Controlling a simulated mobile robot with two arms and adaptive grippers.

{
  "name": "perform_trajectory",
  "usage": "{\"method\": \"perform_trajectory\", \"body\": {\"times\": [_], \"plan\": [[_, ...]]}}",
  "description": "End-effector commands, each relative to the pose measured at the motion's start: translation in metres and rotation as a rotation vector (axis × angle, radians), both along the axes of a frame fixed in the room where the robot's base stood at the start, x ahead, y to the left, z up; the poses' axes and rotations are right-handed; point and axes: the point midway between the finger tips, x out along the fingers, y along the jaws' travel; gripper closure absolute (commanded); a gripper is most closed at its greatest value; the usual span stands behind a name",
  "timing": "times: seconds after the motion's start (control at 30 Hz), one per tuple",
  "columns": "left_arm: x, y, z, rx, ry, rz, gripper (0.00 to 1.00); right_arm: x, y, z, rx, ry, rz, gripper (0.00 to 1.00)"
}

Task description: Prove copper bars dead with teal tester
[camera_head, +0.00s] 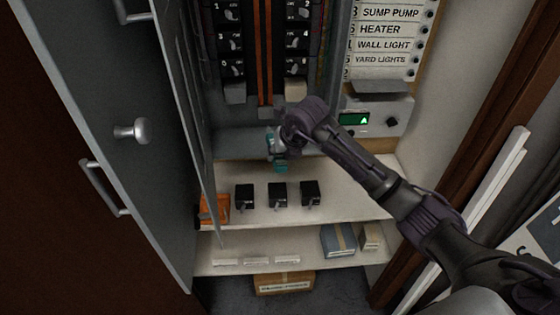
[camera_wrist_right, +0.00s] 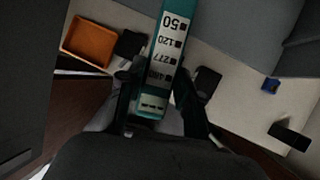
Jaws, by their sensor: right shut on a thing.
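The teal tester (camera_wrist_right: 160,60) is held between the fingers of my right gripper (camera_wrist_right: 158,90) in the right wrist view. Its face carries a white label with 50, 120, 277 and another number. In the head view the tester (camera_head: 280,165) shows partly below my right gripper (camera_head: 274,142), just above the upper shelf. The copper bars (camera_head: 263,60) run vertically between two columns of breakers in the open panel. The gripper is below and in front of the bars' lower end, apart from them as far as I can see. My left gripper is out of view.
The upper shelf (camera_head: 345,200) holds several black boxes with small levers (camera_head: 278,194) and an orange bin (camera_head: 214,208). A grey door (camera_head: 110,120) stands open at left. A device with a green display (camera_head: 354,119) is right of the panel. Boxes (camera_head: 338,240) sit on the lower shelf.

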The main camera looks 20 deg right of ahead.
Motion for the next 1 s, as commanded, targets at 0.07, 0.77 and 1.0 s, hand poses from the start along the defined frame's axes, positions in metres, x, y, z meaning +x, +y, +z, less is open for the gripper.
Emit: {"method": "perform_trajectory", "body": {"times": [0.07,0.77,1.0], "plan": [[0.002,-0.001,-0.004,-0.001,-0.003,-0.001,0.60,0.009,-0.002,-0.001,0.002,-0.002,-0.002,1.00],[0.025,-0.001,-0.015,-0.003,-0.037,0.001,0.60,0.043,-0.012,0.001,0.000,0.000,0.001,1.00],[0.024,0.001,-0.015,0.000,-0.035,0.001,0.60,0.043,-0.012,0.001,0.000,0.000,0.002,1.00]]}}
